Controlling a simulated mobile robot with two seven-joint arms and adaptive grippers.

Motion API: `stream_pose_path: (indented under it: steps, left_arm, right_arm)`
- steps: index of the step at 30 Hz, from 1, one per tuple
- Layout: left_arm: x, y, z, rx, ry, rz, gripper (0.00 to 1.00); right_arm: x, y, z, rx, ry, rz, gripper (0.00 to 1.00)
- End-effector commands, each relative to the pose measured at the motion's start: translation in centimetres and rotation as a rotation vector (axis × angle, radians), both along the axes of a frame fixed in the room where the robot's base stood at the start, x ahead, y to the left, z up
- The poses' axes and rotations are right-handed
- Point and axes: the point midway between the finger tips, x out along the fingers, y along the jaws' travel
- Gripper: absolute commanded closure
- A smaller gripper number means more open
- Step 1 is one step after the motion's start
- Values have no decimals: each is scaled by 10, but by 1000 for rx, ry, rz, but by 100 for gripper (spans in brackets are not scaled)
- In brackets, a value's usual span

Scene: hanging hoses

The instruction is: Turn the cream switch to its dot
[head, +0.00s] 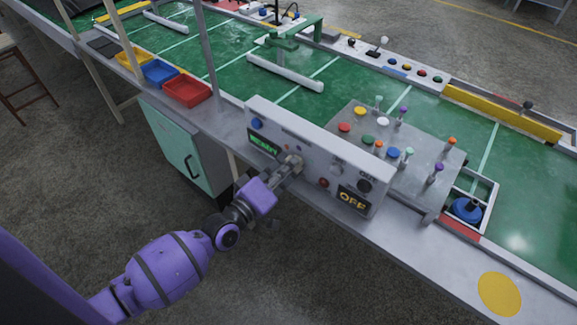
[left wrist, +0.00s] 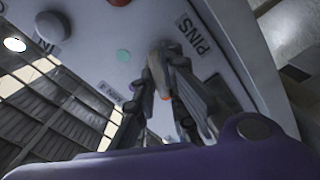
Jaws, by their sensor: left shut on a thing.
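The grey control panel (head: 310,150) stands along the table's near edge. My left gripper (head: 291,164) is at its front face and hides what it holds in the head view. In the left wrist view, my left gripper (left wrist: 165,95) is shut on the cream switch (left wrist: 158,62), whose pale end shows between the fingers. A teal dot (left wrist: 123,55) is on the panel to the left of the switch, apart from it. A label reading PINS (left wrist: 195,35) is on the right. My right gripper is not in view.
The panel also carries a lit READY display (head: 263,143), an OFF display (head: 353,199), a black knob (head: 364,186) and a red button (head: 323,183). A plate with coloured pegs (head: 395,150) stands behind. Red (head: 187,91) and blue (head: 159,72) bins are to the left.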

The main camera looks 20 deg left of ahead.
Motion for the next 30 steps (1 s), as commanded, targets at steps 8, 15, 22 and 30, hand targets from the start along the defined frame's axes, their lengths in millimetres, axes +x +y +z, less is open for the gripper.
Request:
stream_pose_path:
  steps: [8,15,22,30]
  left_arm:
    - [1,0,3,-9,-2,2,100]
    - [1,0,3,-9,-2,2,75]
    - [1,0,2,-7,-1,0,70]
    - [-8,4,0,-5,2,0,70]
  right_arm:
    - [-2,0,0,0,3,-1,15]
    - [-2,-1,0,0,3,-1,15]
    - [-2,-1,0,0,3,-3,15]
    - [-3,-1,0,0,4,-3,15]
